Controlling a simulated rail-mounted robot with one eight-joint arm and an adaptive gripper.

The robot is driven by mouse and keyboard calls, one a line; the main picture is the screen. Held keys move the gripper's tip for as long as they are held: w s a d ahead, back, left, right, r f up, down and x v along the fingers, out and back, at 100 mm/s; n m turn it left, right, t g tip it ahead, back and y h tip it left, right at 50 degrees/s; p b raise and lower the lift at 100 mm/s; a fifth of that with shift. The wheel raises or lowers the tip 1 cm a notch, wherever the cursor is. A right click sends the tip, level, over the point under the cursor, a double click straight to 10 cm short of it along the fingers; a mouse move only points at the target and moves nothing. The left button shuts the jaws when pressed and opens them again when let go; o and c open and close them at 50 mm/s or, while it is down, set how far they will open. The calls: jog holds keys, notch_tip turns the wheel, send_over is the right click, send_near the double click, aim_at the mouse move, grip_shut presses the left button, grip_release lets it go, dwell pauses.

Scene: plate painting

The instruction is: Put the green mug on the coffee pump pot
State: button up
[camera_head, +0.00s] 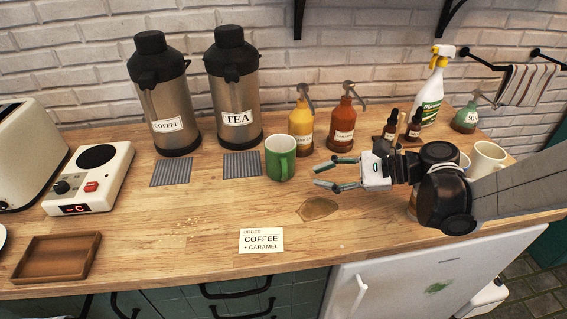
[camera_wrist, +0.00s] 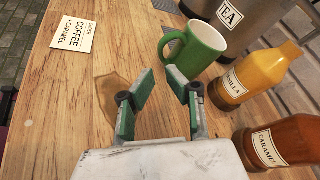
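The green mug (camera_head: 280,158) stands upright on the wooden counter, in front of and right of the tea pot. Its handle points toward the front in the head view. The coffee pump pot (camera_head: 168,98) stands at the back left, with a grey drip grid (camera_head: 170,172) in front of it. My gripper (camera_head: 328,173) is open and empty, right of the mug and apart from it, with its fingers pointing toward it. In the wrist view the mug (camera_wrist: 194,48) stands beyond the open fingertips (camera_wrist: 163,86), its handle on the left.
The tea pump pot (camera_head: 234,90) has its own grid (camera_head: 242,164). Vanilla (camera_head: 301,130) and caramel (camera_head: 343,125) bottles stand behind my gripper. An order card (camera_head: 261,240) reads coffee plus caramel. A brown spill (camera_head: 318,208) lies in front of my gripper. The front middle counter is mostly clear.

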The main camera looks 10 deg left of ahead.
aim_at(282, 163)
jog(key=x, duration=0.8)
jog(key=shift+w+f+b, duration=0.1)
jog(key=shift+w+b, duration=0.05)
jog(key=shift+b, duration=0.2)
grip_shut()
